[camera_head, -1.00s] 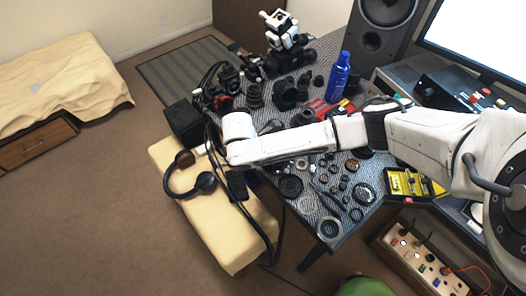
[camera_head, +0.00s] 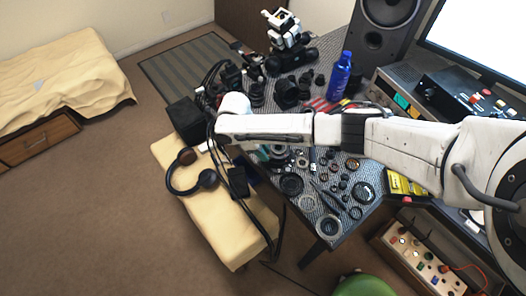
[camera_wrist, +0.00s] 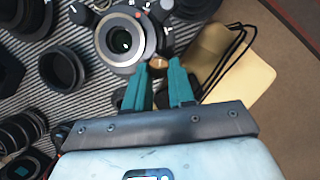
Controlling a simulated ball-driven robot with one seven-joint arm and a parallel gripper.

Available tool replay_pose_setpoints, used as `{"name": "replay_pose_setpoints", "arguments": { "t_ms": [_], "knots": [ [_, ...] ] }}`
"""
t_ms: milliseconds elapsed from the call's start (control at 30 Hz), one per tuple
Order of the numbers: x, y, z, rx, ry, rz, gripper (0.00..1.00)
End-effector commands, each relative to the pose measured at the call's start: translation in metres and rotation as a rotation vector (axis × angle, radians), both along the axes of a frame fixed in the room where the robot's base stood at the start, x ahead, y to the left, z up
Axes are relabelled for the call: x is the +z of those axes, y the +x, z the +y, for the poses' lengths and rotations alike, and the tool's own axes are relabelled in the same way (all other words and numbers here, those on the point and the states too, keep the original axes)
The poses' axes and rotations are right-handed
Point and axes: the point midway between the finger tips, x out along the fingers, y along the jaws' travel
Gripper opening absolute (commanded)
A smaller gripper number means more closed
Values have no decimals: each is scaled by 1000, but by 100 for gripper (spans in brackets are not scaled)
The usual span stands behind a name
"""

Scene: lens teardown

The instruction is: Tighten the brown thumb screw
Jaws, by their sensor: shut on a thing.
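The brown thumb screw (camera_wrist: 159,61) shows in the wrist view as a small brown piece between the tips of my teal fingers. It is beside a camera lens with a silver ring (camera_wrist: 118,58), at the lens's right edge. My gripper (camera_wrist: 160,68) is shut on the screw, with the fingers on either side of it. The fingers partly hide the screw, and its thread is out of sight. In the head view my white arm reaches left across the table, and the screw cannot be made out there.
The patterned table (camera_head: 330,240) holds several loose lens rings and dark lens parts, close around my gripper. A blue bottle (camera_head: 340,77) and a speaker (camera_head: 383,30) stand at the back. Headphones (camera_head: 207,179) lie on a cream bench (camera_head: 228,232) at the table's left edge.

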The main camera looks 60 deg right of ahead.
Motion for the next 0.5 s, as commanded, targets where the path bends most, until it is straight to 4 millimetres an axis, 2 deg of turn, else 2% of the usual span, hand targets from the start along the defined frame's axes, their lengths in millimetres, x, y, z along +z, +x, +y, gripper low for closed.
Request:
{"name": "replay_pose_setpoints", "arguments": {
  "t_ms": [500],
  "knots": [
    [0, 0, -1, -78, 0, 0, 0]
  ]
}}
